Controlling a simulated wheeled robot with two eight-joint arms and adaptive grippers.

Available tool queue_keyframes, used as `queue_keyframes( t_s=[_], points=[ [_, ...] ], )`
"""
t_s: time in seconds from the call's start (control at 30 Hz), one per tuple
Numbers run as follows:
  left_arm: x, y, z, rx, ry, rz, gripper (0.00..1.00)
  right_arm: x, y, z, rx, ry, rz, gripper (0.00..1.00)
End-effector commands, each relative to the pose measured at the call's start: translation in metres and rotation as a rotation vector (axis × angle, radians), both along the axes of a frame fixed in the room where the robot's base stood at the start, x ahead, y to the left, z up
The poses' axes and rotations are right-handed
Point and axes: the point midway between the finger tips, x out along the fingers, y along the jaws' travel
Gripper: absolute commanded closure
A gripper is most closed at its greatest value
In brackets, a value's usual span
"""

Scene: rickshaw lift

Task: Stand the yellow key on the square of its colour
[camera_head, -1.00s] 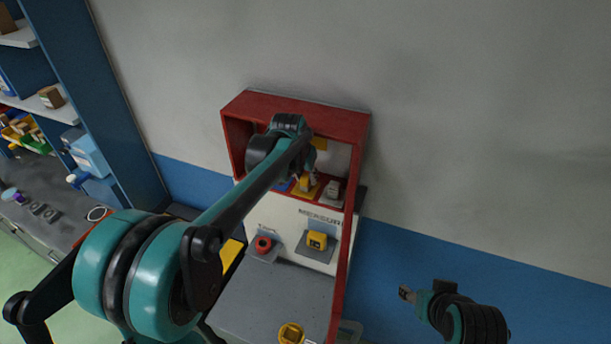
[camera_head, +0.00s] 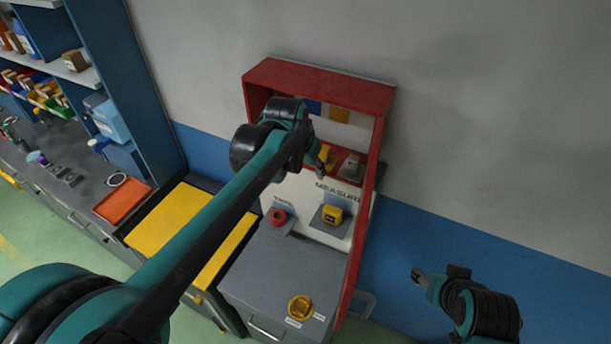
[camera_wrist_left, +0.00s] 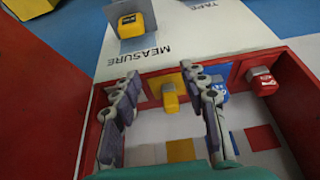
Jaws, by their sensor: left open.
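A yellow upright piece, which looks like the yellow key (camera_wrist_left: 170,97), is in the left wrist view in a row inside the red frame. In the head view the yellow key (camera_head: 327,155) is partly hidden by my left gripper (camera_head: 320,165). In the wrist view my left gripper (camera_wrist_left: 162,84) is open, its fingers on either side of the key; contact is not clear.
The red frame (camera_head: 320,82) surrounds the row. A yellow tape measure (camera_head: 332,214), a red roll (camera_head: 278,216) and a round yellow item (camera_head: 299,307) are nearer. The grey top (camera_head: 265,275) is mostly clear.

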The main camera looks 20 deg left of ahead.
Motion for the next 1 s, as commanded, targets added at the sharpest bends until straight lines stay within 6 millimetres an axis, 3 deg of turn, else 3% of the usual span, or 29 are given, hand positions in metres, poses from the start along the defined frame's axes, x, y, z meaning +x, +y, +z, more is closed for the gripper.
queue_keyframes(
  t_s=[0.33, 0.47, 0.6, 0.73, 0.87, 1.0],
  points=[
    [-0.042, 0.007, 0.001, -0.001, -0.018, 0.019, 0.56, 0.0, 0.0, -0.003, 0.0, 0.0, 0.0, 0.48],
    [-0.084, 0.012, -0.003, -0.006, -0.062, 0.062, 0.56, 0.0, 0.0, -0.003, 0.0, 0.0, 0.0, 0.48],
    [-0.132, 0.02, -0.019, -0.011, -0.117, 0.116, 0.56, 0.0, 0.0, -0.003, 0.0, 0.0, 0.0, 0.48],
    [-0.166, 0.024, -0.037, -0.019, -0.161, 0.156, 0.56, 0.0, 0.0, -0.003, 0.0, 0.0, 0.0, 0.48],
    [-0.185, 0.028, -0.051, -0.024, -0.19, 0.182, 0.56, 0.0, 0.0, -0.003, 0.0, 0.0, 0.0, 0.48],
    [-0.192, 0.029, -0.057, -0.027, -0.202, 0.192, 0.56, 0.0, 0.0, -0.003, 0.0, 0.0, 0.0, 0.48]
  ],
)
